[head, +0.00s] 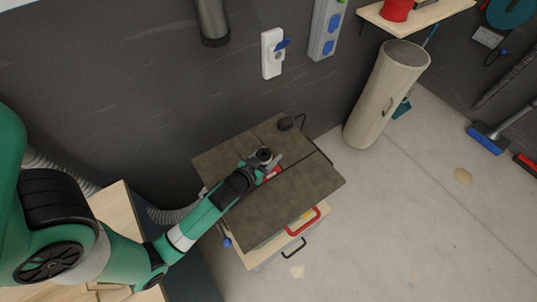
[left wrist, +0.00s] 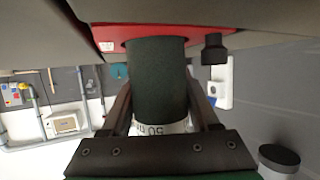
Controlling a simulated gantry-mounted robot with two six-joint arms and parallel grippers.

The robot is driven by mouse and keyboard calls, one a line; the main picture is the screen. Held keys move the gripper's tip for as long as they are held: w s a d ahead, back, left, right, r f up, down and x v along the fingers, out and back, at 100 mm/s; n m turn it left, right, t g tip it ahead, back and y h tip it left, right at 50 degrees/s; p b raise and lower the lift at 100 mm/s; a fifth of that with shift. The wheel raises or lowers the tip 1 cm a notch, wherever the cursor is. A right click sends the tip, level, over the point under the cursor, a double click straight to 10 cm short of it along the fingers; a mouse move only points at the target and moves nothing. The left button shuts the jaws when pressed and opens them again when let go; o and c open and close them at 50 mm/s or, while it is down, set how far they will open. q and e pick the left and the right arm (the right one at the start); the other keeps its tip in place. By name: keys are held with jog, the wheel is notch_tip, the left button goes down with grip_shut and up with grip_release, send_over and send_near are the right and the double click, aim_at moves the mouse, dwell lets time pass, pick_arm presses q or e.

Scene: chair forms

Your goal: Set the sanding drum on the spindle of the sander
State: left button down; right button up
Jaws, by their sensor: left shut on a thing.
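The sanding drum (left wrist: 158,80) is a dark green-black upright cylinder with a white printed band at one end. My left gripper (left wrist: 162,108) is shut on it, one finger on each side. In the left wrist view, which looks upside down, the drum's far end meets or overlaps the red insert plate (left wrist: 105,38) of the sander table. I cannot tell whether it touches. In the head view the left gripper (head: 268,163) is over the middle of the dark sander table (head: 225,160), with the drum's round top (head: 263,154) showing. The spindle is hidden. My right gripper is not in view.
A small black knob-like piece (head: 285,123) stands on the table's rear part. A red handle (head: 303,222) sticks out at the front. A tall beige cylinder (head: 388,95) stands right of the sander. Wall sockets (head: 272,55) are behind.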

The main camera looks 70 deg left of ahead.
pick_arm(q)
jog(key=shift+r, duration=0.1)
dwell(0.6)
jog(key=shift+c, duration=0.3)
grip_release()
jog(key=v, duration=1)
jog(key=shift+s+d, duration=0.3)
jog(key=shift+s, duration=0.05)
jog(key=shift+s+d+r, duration=0.15)
jog(key=shift+s+r, duration=0.05)
jog(key=shift+s, duration=0.1)
jog(key=shift+w, duration=0.1)
